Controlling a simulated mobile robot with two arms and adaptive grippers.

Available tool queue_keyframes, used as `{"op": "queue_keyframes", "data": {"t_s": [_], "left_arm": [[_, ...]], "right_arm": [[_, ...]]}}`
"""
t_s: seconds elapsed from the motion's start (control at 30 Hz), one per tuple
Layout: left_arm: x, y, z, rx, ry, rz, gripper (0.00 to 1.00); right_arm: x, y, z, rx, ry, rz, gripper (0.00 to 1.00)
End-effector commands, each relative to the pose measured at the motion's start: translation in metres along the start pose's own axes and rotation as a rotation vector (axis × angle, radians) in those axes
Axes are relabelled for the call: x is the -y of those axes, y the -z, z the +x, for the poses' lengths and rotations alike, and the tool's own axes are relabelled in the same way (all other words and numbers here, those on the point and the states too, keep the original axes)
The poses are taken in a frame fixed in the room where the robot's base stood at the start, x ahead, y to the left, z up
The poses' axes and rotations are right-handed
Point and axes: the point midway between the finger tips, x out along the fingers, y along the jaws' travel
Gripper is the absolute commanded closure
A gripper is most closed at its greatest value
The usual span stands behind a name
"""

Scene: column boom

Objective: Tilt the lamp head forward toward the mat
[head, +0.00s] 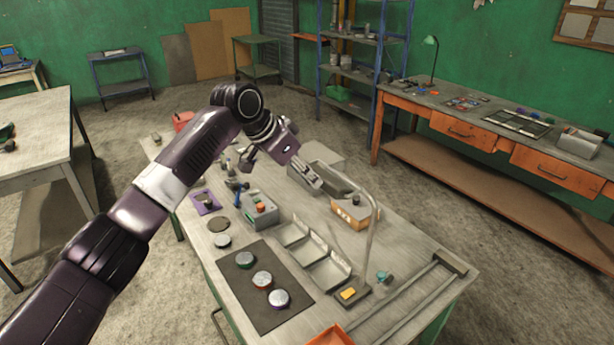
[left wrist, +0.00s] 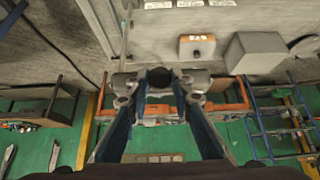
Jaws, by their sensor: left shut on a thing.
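A lamp with a grey curved neck (head: 368,238) stands on the workbench, its dark base (head: 350,294) carrying a yellow block. The lamp head (head: 333,177) is at the neck's far left end, raised above the bench. My left gripper (head: 309,178) is shut on the lamp head; its fingers partly hide it. My right gripper is not in view.
A row of grey trays (head: 327,272) lies between mat and lamp. A grey box (head: 259,211), an orange-fronted box (head: 353,214) and a blue-green object (head: 384,278) stand nearby. A metal rail (head: 405,302) runs along the right side. An orange tray (head: 330,337) is at the front.

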Motion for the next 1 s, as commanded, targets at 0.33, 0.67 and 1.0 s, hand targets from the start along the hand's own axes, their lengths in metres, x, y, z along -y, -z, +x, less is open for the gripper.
{"op": "queue_keyframes", "data": {"t_s": [0.33,0.67,1.0], "left_arm": [[0.0,0.001,0.0,0.005,0.001,0.001,1.0],[0.0,0.001,0.0,0.006,0.0,0.001,0.61],[0.001,0.002,-0.012,0.004,0.0,0.001,0.61]], "right_arm": [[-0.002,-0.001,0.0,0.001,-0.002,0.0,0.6],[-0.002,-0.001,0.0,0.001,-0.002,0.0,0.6],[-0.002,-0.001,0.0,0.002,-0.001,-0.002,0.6]]}}
